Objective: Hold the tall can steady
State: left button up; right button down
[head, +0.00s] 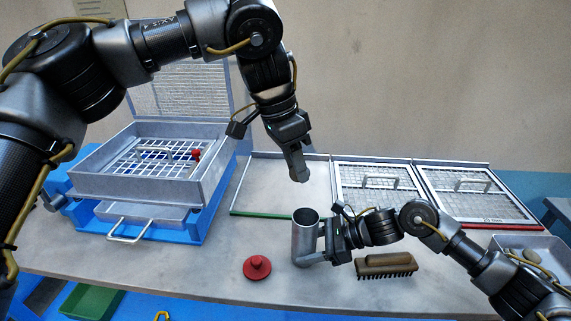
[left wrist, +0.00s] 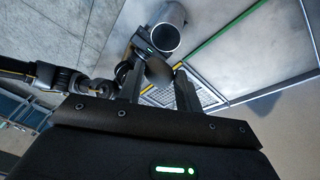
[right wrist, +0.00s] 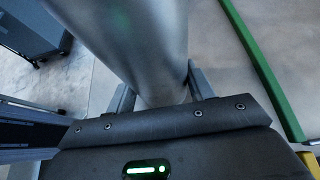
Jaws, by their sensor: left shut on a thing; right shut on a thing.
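The tall can (head: 304,240) is an open-topped grey metal cylinder standing upright on the table. My right gripper (head: 325,243) is shut on its right side. The can fills the upper middle of the right wrist view (right wrist: 135,45), between the fingers. My left gripper (head: 294,153) is above the can and apart from it, pointing down. It is shut on a small grey-brown stone-like lump (head: 298,174), which also shows between its fingers in the left wrist view (left wrist: 159,72). The can's open mouth shows beyond it there (left wrist: 166,38). The can's inside bottom is hidden.
A red knobbed lid (head: 257,268) and a brush (head: 386,265) lie either side of the can. Mesh frames (head: 378,198) lie behind at right. A metal sieve box (head: 150,185) on a blue base stands left. A tray of stones (head: 535,250) is far right.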

pick_arm(q)
jog(key=shift+f, duration=2.9)
jog(key=o, duration=1.1)
jog(key=shift+r, duration=0.1)
jog(key=v, duration=1.2)
jog(key=shift+a, duration=0.1)
